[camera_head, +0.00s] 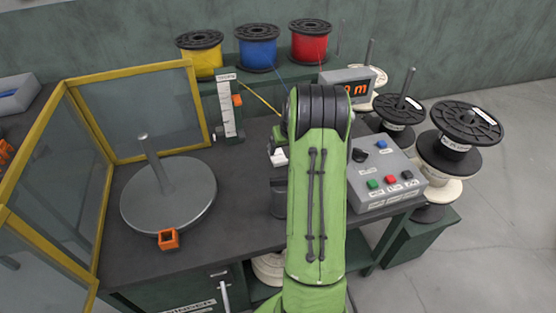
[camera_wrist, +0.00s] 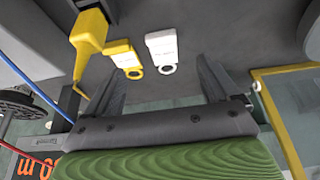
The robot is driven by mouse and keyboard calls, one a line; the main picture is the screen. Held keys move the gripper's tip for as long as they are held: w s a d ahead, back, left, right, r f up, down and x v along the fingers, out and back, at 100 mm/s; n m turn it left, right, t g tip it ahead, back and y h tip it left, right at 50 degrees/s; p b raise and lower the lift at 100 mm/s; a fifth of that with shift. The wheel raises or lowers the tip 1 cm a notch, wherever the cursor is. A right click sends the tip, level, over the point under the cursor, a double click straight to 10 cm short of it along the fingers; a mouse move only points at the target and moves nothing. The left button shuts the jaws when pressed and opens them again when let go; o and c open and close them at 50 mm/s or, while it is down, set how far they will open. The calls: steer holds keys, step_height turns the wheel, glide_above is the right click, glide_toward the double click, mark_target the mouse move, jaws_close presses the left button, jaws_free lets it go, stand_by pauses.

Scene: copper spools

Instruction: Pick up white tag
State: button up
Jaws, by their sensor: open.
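The white tag (camera_wrist: 162,48) lies flat on the dark bench top in the wrist view, its ringed hole toward my gripper. A yellow tag (camera_wrist: 122,54) of similar shape lies just left of it. My gripper (camera_wrist: 161,72) is open and empty, its two dark fingers spread wide. The white tag appears beyond the fingers, between their lines; the yellow tag is close to the left finger's tip. In the head view my green arm covers the gripper and much of the bench middle.
A yellow block (camera_wrist: 88,31) with a yellow strand stands left of the tags. Yellow, blue and red spools stand behind.

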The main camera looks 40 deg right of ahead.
mark_target(281, 160)
steer(key=b+x, duration=0.1)
steer(key=x, duration=0.6)
steer(key=b+x, duration=0.1)
steer(key=x, duration=0.3)
steer(key=shift+w+b, duration=0.25)
steer(key=shift+b, duration=0.1)
steer(key=shift+r, duration=0.2)
steer(key=c, duration=1.1)
